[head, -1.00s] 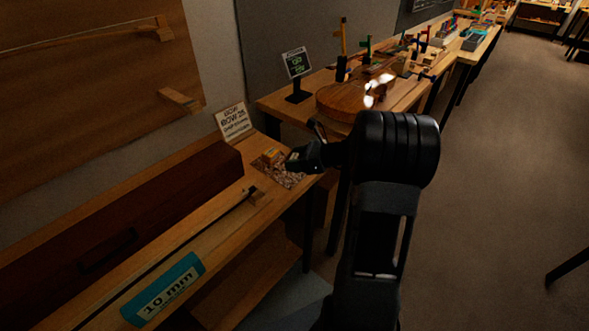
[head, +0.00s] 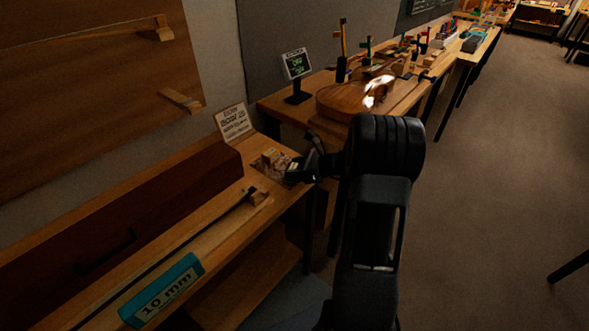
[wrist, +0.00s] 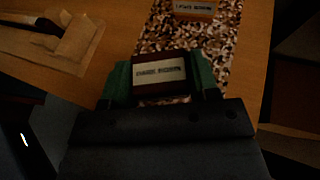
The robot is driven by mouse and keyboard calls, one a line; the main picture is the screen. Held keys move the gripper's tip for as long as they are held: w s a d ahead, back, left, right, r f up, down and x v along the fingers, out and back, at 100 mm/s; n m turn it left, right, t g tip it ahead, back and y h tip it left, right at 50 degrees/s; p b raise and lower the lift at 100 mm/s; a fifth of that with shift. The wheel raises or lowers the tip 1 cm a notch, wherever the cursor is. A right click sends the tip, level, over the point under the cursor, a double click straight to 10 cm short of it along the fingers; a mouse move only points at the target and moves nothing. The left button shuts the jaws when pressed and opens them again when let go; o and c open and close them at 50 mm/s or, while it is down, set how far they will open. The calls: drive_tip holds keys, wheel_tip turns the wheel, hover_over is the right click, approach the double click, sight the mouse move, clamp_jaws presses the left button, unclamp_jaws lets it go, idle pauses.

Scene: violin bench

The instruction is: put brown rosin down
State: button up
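The brown rosin (wrist: 160,70) is a small dark brown box with a pale label. In the wrist view it sits between the green fingertips of my gripper (wrist: 160,78), which appear to press on both its sides. The speckled cloth (wrist: 222,45) lies below and beyond it; I cannot tell whether the box touches it. An orange-brown labelled rosin box (wrist: 196,10) is on the cloth farther ahead, apart from my gripper. In the head view my gripper (head: 292,173) is low over the right edge of the cloth (head: 262,172), and the held box is hard to make out.
A printed sign (head: 233,121) stands behind the cloth. A long dark case (head: 120,220) lies on the bench to the left. A bow on a wooden rest (head: 255,198) is in front, above a teal 10 mm label (head: 162,290). A violin body (head: 345,97) lies on the far bench.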

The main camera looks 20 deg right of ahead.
drive_tip(key=o, duration=0.4)
drive_tip(key=shift+o, duration=0.2)
drive_tip(key=shift+r, duration=0.1)
drive_tip(key=shift+r, duration=0.2)
drive_tip(key=v, duration=1.1)
drive_tip(key=s+a+r+n+g+h, duration=0.1)
drive_tip(key=s+a+n+g+h, duration=0.2)
drive_tip(key=n, duration=1)
drive_tip(key=s+a+r+n+g+h, duration=0.1)
drive_tip(key=s+a+n+g+h, duration=0.2)
drive_tip(key=s+a+n+h, duration=0.4)
drive_tip(key=s+a+n+p, duration=0.1)
drive_tip(key=s+a+n, duration=0.3)
drive_tip(key=a+n, duration=0.2)
drive_tip(key=shift+s+a+n, duration=0.3)
drive_tip(key=shift+s+a, duration=0.1)
drive_tip(key=shift+a, duration=0.9)
